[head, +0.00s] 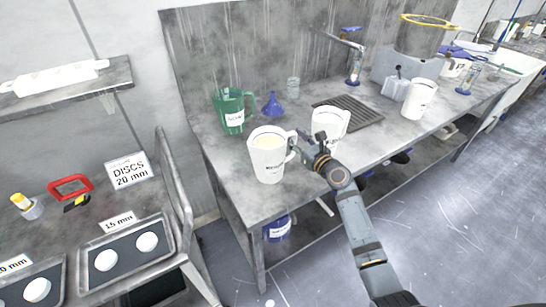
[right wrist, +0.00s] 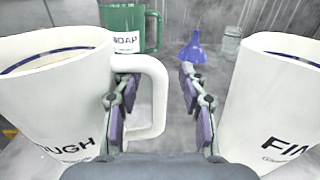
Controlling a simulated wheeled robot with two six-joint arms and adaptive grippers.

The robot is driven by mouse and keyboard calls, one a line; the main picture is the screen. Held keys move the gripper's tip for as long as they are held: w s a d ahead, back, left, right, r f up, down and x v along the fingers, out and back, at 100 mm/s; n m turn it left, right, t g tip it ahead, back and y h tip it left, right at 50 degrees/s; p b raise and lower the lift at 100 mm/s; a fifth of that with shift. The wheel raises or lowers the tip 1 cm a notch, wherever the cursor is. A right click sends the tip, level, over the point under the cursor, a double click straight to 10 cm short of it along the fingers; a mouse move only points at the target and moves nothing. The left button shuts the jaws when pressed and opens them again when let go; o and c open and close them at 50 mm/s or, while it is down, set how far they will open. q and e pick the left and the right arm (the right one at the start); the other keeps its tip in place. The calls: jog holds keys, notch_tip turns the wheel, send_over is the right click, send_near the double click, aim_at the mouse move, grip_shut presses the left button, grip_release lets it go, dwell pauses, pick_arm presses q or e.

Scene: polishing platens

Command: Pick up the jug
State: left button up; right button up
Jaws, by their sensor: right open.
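The other jug (head: 326,122) stands behind and to the right, marked "FIN" in the right wrist view (right wrist: 275,100). My right gripper (head: 309,145) is open between them. In the right wrist view its fingers (right wrist: 158,100) straddle the outer bar of the left jug's handle (right wrist: 157,88), one finger showing at the loop. Contact cannot be told. My left gripper is not in view.
A green jug labelled "SOAP" (head: 232,110) and a blue funnel (head: 272,105) stand behind. A drain grate (head: 350,112) and another white jug (head: 419,98) are farther right. The bench's front edge (head: 245,195) lies close to the nearer jug.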

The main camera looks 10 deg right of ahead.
jog(key=shift+s, duration=0.1)
jog(key=c, duration=0.5)
grip_shut()
jog(key=shift+r, duration=0.15)
jog(key=shift+r, duration=0.15)
